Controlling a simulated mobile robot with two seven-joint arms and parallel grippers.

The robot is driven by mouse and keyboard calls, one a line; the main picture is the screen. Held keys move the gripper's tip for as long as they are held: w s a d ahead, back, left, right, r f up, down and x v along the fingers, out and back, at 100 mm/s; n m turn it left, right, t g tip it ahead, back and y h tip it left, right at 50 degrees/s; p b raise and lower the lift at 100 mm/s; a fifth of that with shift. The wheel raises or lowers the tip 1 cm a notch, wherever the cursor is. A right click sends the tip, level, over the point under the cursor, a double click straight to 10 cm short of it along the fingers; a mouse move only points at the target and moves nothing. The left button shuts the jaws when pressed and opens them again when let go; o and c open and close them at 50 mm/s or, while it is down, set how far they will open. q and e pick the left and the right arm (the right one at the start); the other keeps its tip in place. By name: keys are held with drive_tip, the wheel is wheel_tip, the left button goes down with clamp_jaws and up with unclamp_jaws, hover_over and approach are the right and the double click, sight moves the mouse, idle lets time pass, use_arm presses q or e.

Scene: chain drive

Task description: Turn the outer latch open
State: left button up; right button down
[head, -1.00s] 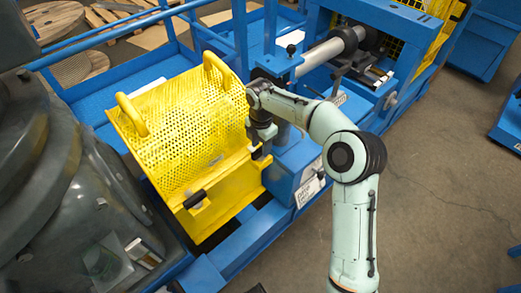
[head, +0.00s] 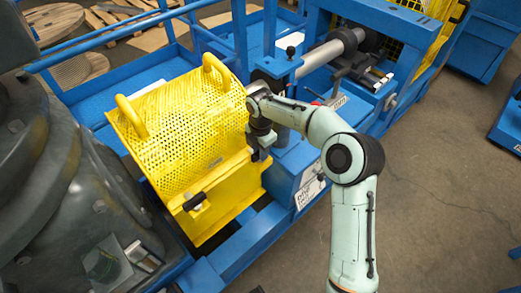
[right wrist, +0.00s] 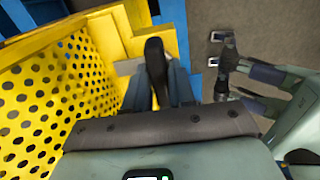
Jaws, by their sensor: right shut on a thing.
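The yellow perforated guard (head: 185,130) sits closed on the blue frame, with two loop handles on top. My right gripper (head: 262,143) is at the right end of its front face. In the right wrist view its fingers (right wrist: 158,78) are shut on a black latch handle (right wrist: 154,55) beside the yellow sheet. In the head view my gripper mostly hides this latch, so its exact angle is unclear. A second black latch (head: 194,201) with a pale end is on the left part of the front face. My left gripper is not in view.
A blue machine base (head: 293,165) with a printed label is just right of the guard. A shaft (head: 330,50) runs behind it. A large dark grey housing (head: 60,190) stands at the left. Open floor (head: 440,180) lies to the right.

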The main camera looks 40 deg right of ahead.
drive_tip(key=m+p, duration=0.1)
drive_tip(key=m, duration=0.2)
drive_tip(key=shift+r+p, duration=0.15)
drive_tip(key=shift+p, duration=0.15)
drive_tip(key=m+p, duration=0.1)
drive_tip(key=m, duration=0.4)
drive_tip(key=shift+m+p, duration=0.3)
drive_tip(key=shift+p, duration=0.1)
drive_tip(key=m+p, duration=0.1)
drive_tip(key=m, duration=0.3)
drive_tip(key=shift+m, duration=0.3)
drive_tip(key=shift+m+p, duration=0.3)
drive_tip(key=shift+m, duration=2)
drive_tip(key=c, duration=1)
unclamp_jaws()
drive_tip(key=shift+c, duration=0.2)
